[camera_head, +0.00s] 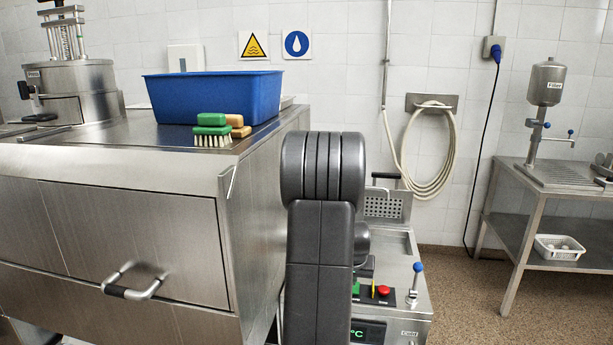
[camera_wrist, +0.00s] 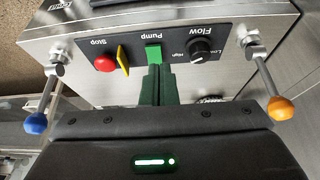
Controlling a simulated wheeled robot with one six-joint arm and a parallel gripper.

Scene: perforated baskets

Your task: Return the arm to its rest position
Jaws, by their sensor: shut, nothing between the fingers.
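My gripper (camera_wrist: 156,72) shows in the wrist view as two dark green fingers pressed together, with nothing between them. The fingertips point at the green Pump button (camera_wrist: 153,54) and overlap its near edge in the picture; I cannot tell whether they touch it. The button sits on a black control panel (camera_wrist: 178,60), whose labels appear upside down. In the head view my dark grey arm (camera_head: 321,220) stands upright in front of the machine (camera_head: 405,318), and its gripper is hidden behind the arm links. The green button (camera_head: 355,287) shows just right of the arm.
The panel also has a red Stop button (camera_wrist: 104,63), a yellow switch (camera_wrist: 123,59) and a Flow knob (camera_wrist: 201,51). A blue-tipped lever (camera_wrist: 37,123) and an orange-tipped lever (camera_wrist: 280,108) flank it. A steel cabinet (camera_head: 130,235) stands close left; open floor (camera_head: 465,290) lies right.

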